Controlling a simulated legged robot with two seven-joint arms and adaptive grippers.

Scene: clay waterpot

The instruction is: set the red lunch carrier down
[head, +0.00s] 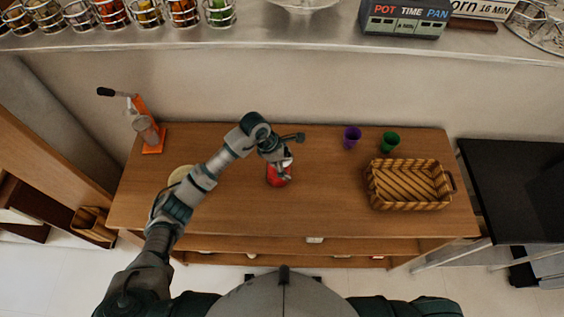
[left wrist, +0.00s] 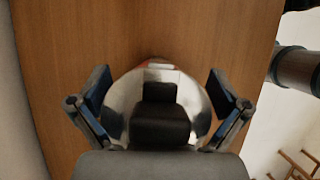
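The red lunch carrier (head: 279,174) is at the middle of the wooden table (head: 235,212), partly hidden under my left gripper (head: 284,167). In the left wrist view, the carrier's round silver top (left wrist: 118,97) lies between the two widely spread fingers of my left gripper (left wrist: 160,98). The fingers look open, with the pads close to either side of the top; I cannot tell whether they touch it. My right gripper is not in view.
A wicker basket (head: 409,185) stands at the table's right, with a purple cup (head: 352,137) and a green cup (head: 389,142) behind it. An orange juicer (head: 148,130) stands at the back left. The table front beside the carrier is clear. A shelf (head: 270,43) runs above.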

